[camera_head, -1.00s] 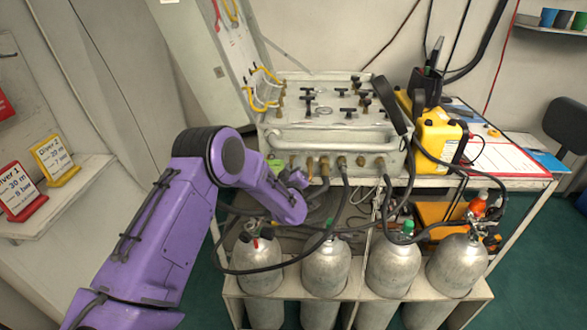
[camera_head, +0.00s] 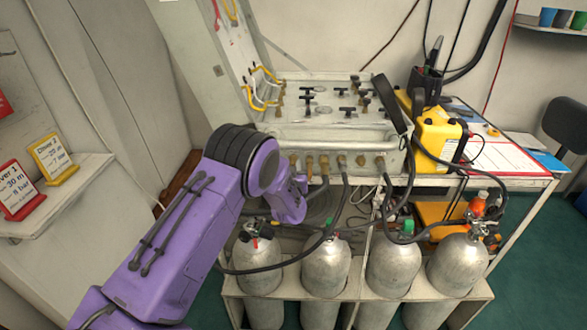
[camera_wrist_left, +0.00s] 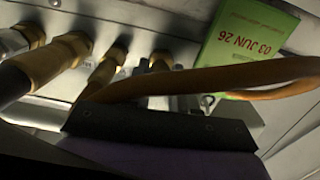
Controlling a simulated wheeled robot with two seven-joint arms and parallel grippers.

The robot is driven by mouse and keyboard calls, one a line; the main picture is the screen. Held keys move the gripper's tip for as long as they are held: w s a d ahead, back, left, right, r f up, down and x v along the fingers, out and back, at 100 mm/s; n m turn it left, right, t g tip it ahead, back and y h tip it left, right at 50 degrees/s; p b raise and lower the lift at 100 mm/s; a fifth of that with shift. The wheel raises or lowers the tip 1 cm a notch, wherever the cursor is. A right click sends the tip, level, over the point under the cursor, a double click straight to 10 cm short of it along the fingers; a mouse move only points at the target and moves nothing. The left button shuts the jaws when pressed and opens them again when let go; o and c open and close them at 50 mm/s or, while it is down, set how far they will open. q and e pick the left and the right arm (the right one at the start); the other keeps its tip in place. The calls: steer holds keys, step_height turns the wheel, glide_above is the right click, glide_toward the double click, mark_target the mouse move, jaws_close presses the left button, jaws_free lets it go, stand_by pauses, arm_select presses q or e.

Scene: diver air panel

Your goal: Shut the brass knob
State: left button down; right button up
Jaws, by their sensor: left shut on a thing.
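The air panel (camera_head: 330,143) is a pale metal case with a row of brass fittings (camera_head: 342,161) along its lower front. My left gripper (camera_head: 299,184) is at the left end of that row, close against the front. In the left wrist view, the gripper's dark fingertips (camera_wrist_left: 160,70) close around a small brass knob (camera_wrist_left: 161,57), which they partly hide. Brass fittings (camera_wrist_left: 105,68) stand to its left, and a green dated tag (camera_wrist_left: 248,45) hangs to its right. An orange-brown band crosses in front of the fingers. My right gripper is not in view.
Several grey cylinders (camera_head: 325,268) stand in a rack below the panel. Black hoses (camera_head: 340,225) hang between fittings and cylinders, close to the gripper. A yellow case (camera_head: 437,140) is on the bench at right. Sign cards (camera_head: 53,158) stand on a left shelf.

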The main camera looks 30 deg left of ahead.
arm_select(q)
steer(key=shift+d+m+b, duration=0.1)
steer(key=shift+m+b, duration=1)
steer(key=shift+m, duration=3.6)
steer(key=c, duration=1.2)
jaws_free()
steer(key=shift+d+r, duration=0.1)
steer(key=p+v, duration=0.4)
steer(key=v, duration=0.6)
steer(key=shift+s+d+p, duration=0.1)
steer(key=shift+d+p, duration=0.1)
steer(key=shift+p, duration=0.2)
